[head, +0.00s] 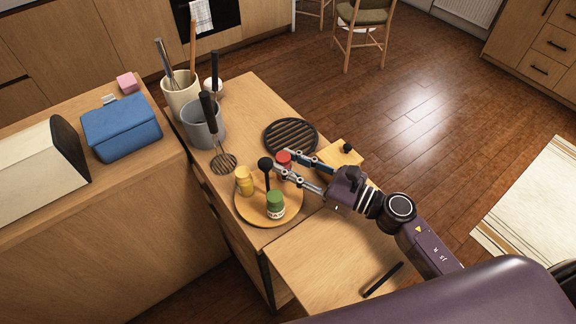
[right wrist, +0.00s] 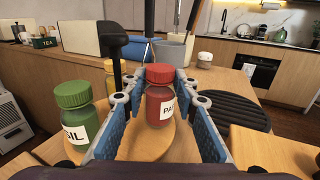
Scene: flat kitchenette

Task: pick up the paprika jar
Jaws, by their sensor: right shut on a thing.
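The paprika jar (right wrist: 160,98) has a red lid and a white label reading "PA". It stands upright between the blue finger pads of my right gripper (right wrist: 162,105) in the right wrist view. In the head view its red lid (head: 284,157) shows between the fingertips of my right gripper (head: 290,164), which is shut on it. The jar is at the back edge of a round wooden tray (head: 250,215); I cannot tell whether its base touches the tray. My left gripper is not in view.
A green-lidded jar (head: 275,203), a yellow jar (head: 244,181) and a black-knobbed utensil (head: 266,164) are close by. A black round trivet (head: 291,136) lies behind. A grey pot (head: 204,128) holds utensils. The counter's front (head: 330,255) is mostly clear.

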